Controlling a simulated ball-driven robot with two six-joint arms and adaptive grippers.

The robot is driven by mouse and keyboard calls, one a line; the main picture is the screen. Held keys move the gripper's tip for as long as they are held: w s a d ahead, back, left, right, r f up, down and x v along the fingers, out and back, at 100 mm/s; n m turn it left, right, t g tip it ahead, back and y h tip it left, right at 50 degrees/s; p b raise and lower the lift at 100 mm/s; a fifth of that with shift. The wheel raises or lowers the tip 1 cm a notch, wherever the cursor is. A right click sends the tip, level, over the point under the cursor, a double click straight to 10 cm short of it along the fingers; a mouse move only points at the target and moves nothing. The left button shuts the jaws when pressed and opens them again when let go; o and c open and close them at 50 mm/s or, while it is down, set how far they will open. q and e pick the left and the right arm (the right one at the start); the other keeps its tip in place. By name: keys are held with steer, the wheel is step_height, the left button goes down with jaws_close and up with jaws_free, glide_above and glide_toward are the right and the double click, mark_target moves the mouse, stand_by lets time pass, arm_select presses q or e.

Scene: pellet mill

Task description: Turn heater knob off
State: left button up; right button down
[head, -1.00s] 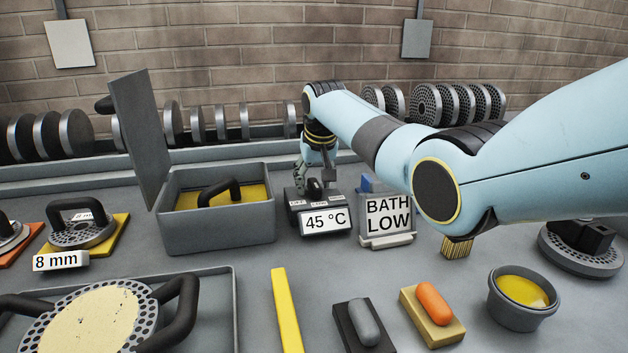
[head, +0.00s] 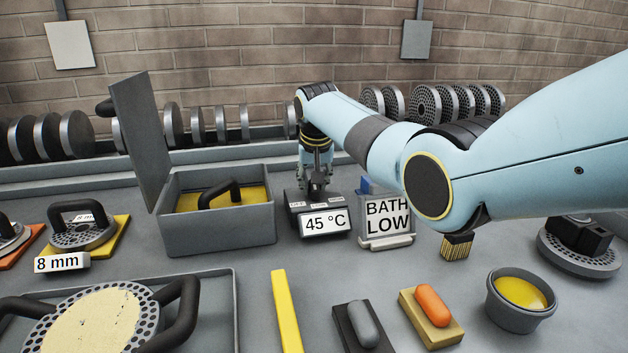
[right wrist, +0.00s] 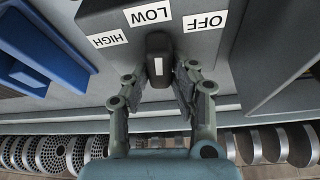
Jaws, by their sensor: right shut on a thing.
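The heater box (head: 291,197) stands at the centre of the bench, behind a "45 °C" sign (head: 325,224). In the right wrist view its dark knob (right wrist: 159,48) has a white mark and lies roughly in line with the LOW label (right wrist: 150,14). The HIGH label (right wrist: 107,40) and the OFF label (right wrist: 205,21) are on either side. My right gripper (head: 316,190) points down over the box. In the right wrist view its fingers (right wrist: 160,82) are shut on the knob. My left gripper is out of view.
A "BATH LOW" sign (head: 388,217) stands close to the right of the heater. A grey open bath (head: 220,232) with a raised lid (head: 142,135) is to the left. Several discs line the back wall. A yellow bar (head: 286,310) lies in front.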

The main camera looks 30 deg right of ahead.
steer(key=m, duration=0.2)
steer(key=shift+m+h, duration=0.4)
steer(key=shift+f+m+g+h+b, duration=0.15)
steer(key=shift+m+g+h+b, duration=0.25)
steer(key=shift+m+b, duration=0.35)
steer(key=m+g+b, duration=0.1)
steer(key=m+b, duration=0.2)
steer(key=shift+d+f+m+h, duration=0.1)
steer(key=shift+m+h, duration=0.15)
steer(key=shift+h, duration=0.05)
steer(key=shift+s+r+m+g+b, duration=0.15)
steer(key=shift+m+g+b, duration=0.35)
steer(key=shift+m+b, duration=0.85)
steer(key=shift+r, duration=0.1)
steer(key=c, duration=1.1)
jaws_free()
steer(key=shift+n, duration=0.25)
steer(key=v, duration=1.2)
steer(key=shift+a, duration=0.2)
